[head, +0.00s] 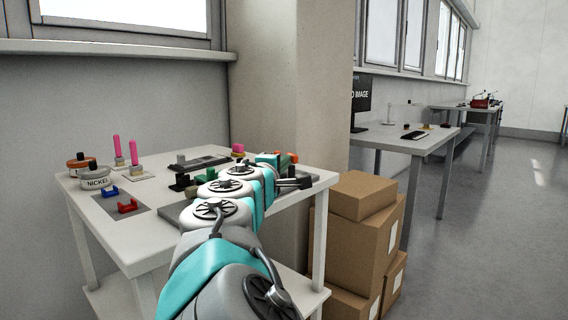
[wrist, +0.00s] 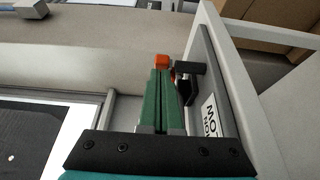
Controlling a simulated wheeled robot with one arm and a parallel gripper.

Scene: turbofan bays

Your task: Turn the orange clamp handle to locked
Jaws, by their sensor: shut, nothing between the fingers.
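The orange clamp handle (wrist: 161,61) shows in the wrist view as a small block just beyond my fingertips. It also shows in the head view (head: 293,157) at the table's right end. My gripper (wrist: 161,72) has two green fingers lying together, shut and empty. The fingertips are right at the orange block; I cannot tell whether they touch it. The rest of the handle and the clamp beneath are hidden by my fingers and arm. A dark post with a cylindrical head (wrist: 188,70) stands close to the right of the fingers.
A white label with partly hidden lettering (wrist: 211,118) lies on the grey plate beside my fingers. The white table (head: 130,245) also holds a nickel-marked pot (head: 97,181), pink-handled tools (head: 117,150) and a red part (head: 127,206). Cardboard boxes (head: 352,240) stand to the right.

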